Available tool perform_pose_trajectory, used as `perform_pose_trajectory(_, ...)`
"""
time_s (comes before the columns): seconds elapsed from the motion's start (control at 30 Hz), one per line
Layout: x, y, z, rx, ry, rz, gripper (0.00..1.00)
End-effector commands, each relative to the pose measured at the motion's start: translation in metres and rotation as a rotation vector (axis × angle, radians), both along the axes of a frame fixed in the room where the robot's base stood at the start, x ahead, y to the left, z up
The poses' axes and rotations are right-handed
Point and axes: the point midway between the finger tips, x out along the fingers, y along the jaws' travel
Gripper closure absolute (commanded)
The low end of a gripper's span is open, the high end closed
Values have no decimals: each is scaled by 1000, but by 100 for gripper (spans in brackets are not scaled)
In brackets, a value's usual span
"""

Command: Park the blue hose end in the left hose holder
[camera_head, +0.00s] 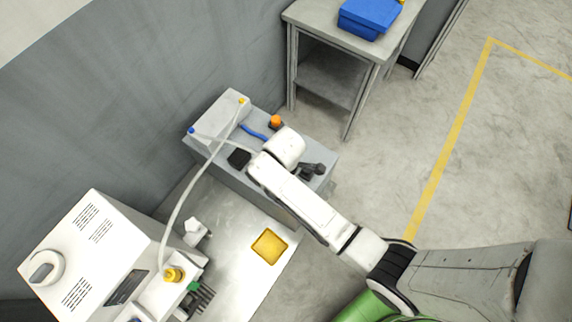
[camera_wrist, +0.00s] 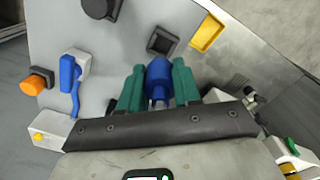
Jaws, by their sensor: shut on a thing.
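In the wrist view my gripper (camera_wrist: 158,88) has its two green fingers shut on the blue hose end (camera_wrist: 158,75), which sits between them. A dark square holder-like piece (camera_wrist: 162,40) lies just beyond the blue end; a gap shows between them in the picture. A second dark piece (camera_wrist: 102,8) is at the top edge, cut off. I cannot tell which is the left hose holder. In the head view my arm covers the gripper and the held end. A pale hose runs from a blue fitting (camera_head: 191,130) toward my arm.
A white box (camera_head: 216,118) stands on the grey bench, with an orange button (camera_head: 275,122) and a blue strip (camera_head: 253,132) nearby. A yellow tray (camera_head: 269,246) lies on the metal surface. A white machine (camera_head: 95,260) stands at lower left. A pale hose arcs from its yellow fitting (camera_head: 174,274).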

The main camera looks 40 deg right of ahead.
Motion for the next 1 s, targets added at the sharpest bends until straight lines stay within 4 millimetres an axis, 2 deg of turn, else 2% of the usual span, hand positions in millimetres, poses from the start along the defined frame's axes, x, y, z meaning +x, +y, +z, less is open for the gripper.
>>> perform_pose_trajectory(0.27, -3, 2, -13, -1, -2, 10, 98)
perform_pose_trajectory(0.7, -3, 2, -53, -1, -2, 9, 98)
perform_pose_trajectory(1.0, -3, 2, -60, -1, -2, 8, 98)
